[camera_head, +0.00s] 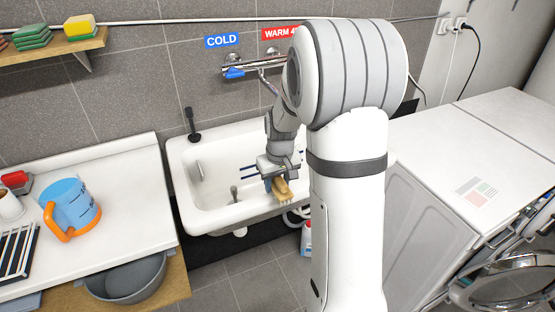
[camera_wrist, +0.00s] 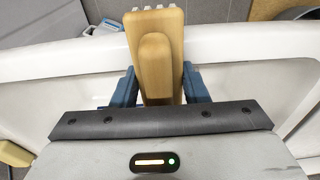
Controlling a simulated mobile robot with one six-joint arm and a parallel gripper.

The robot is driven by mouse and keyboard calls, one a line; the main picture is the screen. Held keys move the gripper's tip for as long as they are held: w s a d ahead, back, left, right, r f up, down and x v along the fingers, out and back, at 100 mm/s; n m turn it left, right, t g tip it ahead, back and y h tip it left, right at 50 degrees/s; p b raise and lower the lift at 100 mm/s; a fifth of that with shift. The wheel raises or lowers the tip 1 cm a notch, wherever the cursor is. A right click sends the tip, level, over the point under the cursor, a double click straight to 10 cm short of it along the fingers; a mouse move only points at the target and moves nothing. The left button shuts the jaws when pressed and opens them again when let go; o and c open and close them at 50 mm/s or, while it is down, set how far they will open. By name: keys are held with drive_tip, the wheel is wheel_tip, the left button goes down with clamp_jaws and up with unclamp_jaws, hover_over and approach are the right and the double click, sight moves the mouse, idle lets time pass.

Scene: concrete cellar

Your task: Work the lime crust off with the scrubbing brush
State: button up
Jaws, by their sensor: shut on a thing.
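My gripper (camera_head: 278,183) is shut on a wooden scrubbing brush (camera_head: 284,191) at the front right of the white sink (camera_head: 185,205). The brush also shows in the wrist view (camera_wrist: 155,60), with its wooden handle between the blue fingers (camera_wrist: 158,90) and pale bristle tips just showing at its far end. The brush is over the sink's front rim (camera_wrist: 250,48); I cannot tell whether it touches it. No lime crust can be made out in either view. My arm hides the right part of the sink.
A blue jug with an orange handle (camera_head: 70,208) stands on the left counter (camera_head: 110,170). A grey basin (camera_head: 125,280) sits below it. The tap (camera_head: 235,73) is on the wall behind the sink. A white bottle (camera_head: 306,238) stands under the sink. White machines (camera_head: 470,150) fill the right.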

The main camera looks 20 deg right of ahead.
drive_tip(key=shift+a+r+p, duration=0.1)
drive_tip(key=shift+r+p, duration=1.9)
drive_tip(key=shift+r, duration=1.9)
